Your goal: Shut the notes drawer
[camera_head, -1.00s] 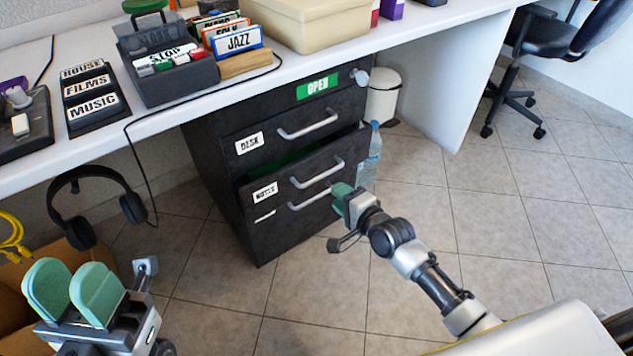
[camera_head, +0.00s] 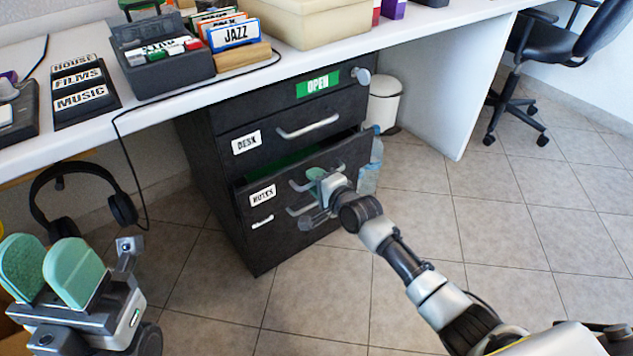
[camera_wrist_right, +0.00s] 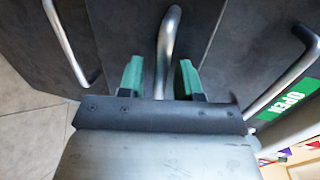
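The notes drawer (camera_head: 330,160), labelled NOTES, is the partly open middle drawer of the dark cabinet. A strip of its green inside shows above its front. My right gripper (camera_head: 318,176) is at its front, hiding part of its silver handle (camera_head: 298,186). In the right wrist view, the green fingers of my right gripper (camera_wrist_right: 160,78) are apart. The handle (camera_wrist_right: 166,45) stands between them, with a gap visible on each side. My left gripper (camera_head: 48,270) is open and empty at the lower left, away from the cabinet.
The desk drawer (camera_head: 290,128) above looks shut; a lower drawer is below. A green OPEN sign (camera_head: 317,84) is at the cabinet top. A bottle (camera_head: 370,170) and white bin (camera_head: 384,102) stand to the right. Headphones (camera_head: 80,190) hang at the left. Floor in front is clear.

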